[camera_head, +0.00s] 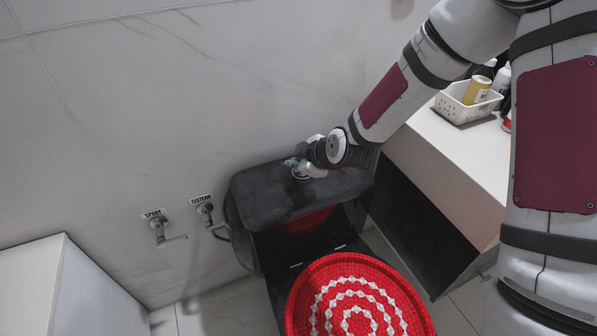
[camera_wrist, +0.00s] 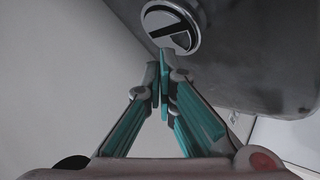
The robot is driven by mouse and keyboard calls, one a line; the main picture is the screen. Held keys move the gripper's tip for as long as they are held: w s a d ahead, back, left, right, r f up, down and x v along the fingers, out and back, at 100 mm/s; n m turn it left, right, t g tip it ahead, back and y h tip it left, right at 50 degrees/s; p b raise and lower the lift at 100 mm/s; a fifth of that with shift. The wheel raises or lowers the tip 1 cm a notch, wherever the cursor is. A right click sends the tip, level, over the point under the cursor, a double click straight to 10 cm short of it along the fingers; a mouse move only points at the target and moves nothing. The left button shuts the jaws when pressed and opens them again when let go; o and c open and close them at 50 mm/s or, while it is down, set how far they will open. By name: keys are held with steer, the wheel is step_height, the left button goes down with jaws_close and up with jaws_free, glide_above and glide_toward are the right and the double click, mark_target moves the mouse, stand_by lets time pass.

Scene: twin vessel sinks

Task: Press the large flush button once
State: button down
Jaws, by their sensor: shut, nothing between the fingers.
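The round chrome flush button (camera_wrist: 171,27) sits on top of the dark cistern lid (camera_wrist: 262,62). Its face is split by a dark wedge-shaped band into a larger part and a smaller part. In the head view the button (camera_head: 300,177) is small and partly covered by my gripper (camera_head: 291,163). The cistern lid (camera_head: 262,200) shows there behind the toilet seat. In the wrist view my gripper (camera_wrist: 163,80) has its fingertips together with nothing between them. The tips appear just below the button in the picture. I cannot tell whether they touch the lid.
A tiled wall (camera_head: 150,90) stands close behind the cistern. Two labelled taps (camera_head: 158,226) are on it at left. A pale counter (camera_head: 455,150) with a white basket (camera_head: 468,104) of bottles is at right. A red-and-white round cover (camera_head: 358,300) lies on the toilet in front.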

mark_target(297, 173)
steer(key=shift+f+b, duration=0.55)
stand_by(0.7)
steer(key=shift+r, duration=0.1)
stand_by(0.3)
steer(key=shift+r+p, duration=0.6)
steer(key=shift+r, duration=0.3)
steer(key=shift+r+p, duration=1.65)
steer(key=shift+r, duration=0.9)
